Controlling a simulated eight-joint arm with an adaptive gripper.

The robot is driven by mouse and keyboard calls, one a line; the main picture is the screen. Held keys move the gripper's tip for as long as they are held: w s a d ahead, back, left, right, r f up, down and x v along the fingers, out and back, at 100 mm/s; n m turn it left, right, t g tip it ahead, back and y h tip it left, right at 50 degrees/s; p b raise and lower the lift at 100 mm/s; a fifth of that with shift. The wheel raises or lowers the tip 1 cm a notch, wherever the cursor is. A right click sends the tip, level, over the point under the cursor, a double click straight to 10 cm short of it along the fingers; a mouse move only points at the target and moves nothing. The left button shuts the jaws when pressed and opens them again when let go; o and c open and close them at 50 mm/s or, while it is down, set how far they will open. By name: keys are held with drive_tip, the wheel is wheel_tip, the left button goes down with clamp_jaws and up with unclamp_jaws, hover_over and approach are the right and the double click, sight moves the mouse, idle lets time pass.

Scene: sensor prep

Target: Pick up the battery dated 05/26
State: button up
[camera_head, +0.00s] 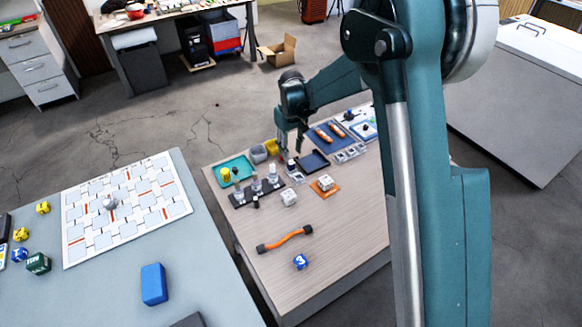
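No date can be read at this size, so I cannot tell which thing is the battery dated 05/26. Two orange, elongated items lie on a dark blue mat (347,141) at the back of the wooden table (345,230); whether they are batteries is unclear. Several small upright, pale-topped items stand on a dark strip (263,194) toward the table's left. My gripper (291,151) points down over the back of the table, near a dark square tray (314,161). Its fingers look apart, but they are small and whatever is between them is unclear.
A teal tray (236,168) is at the back left of the table. A grey-green table (100,292) with a game board stands left.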

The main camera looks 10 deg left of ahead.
sight(291, 162)
drive_tip(key=shift+f, duration=0.1)
drive_tip(key=shift+f, duration=1.2)
drive_tip(key=shift+f, duration=0.1)
drive_tip(key=shift+w+a+f+b, duration=0.1)
drive_tip(key=shift+f+b, duration=0.65)
drive_tip(key=shift+f, duration=1.75)
drive_tip(key=shift+c, duration=0.6)
drive_tip(key=c, duration=0.9)
